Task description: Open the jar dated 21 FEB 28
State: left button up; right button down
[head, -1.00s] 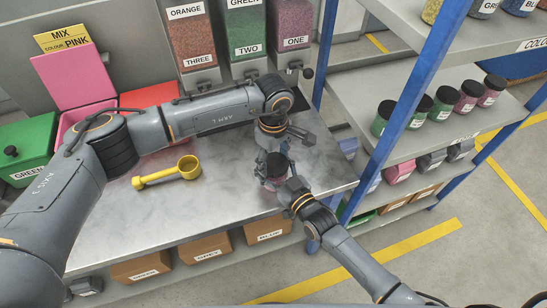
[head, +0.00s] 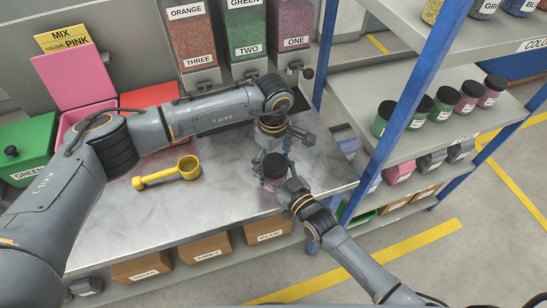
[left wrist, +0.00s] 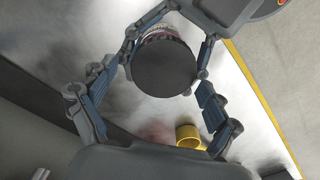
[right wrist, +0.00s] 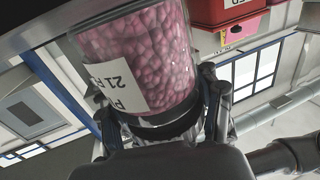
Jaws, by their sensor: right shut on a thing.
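A jar of pink beads with a black lid (head: 274,163) is upright near the table's right end. My left gripper (head: 272,142) is over the jar. In the left wrist view its fingers (left wrist: 152,98) are spread apart and the black lid (left wrist: 165,70) shows between and beyond them, with no clear contact.
A yellow scoop (head: 168,172) lies on the metal table (head: 215,210). Several black-lidded jars (head: 443,104) stand on the shelf to the right, beyond a blue post (head: 400,110).

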pick_arm(q)
jog(key=shift+r, duration=2.25)
pick_arm(e)
jog(key=shift+c, duration=1)
grip_release()
jog(key=shift+d, duration=0.1)
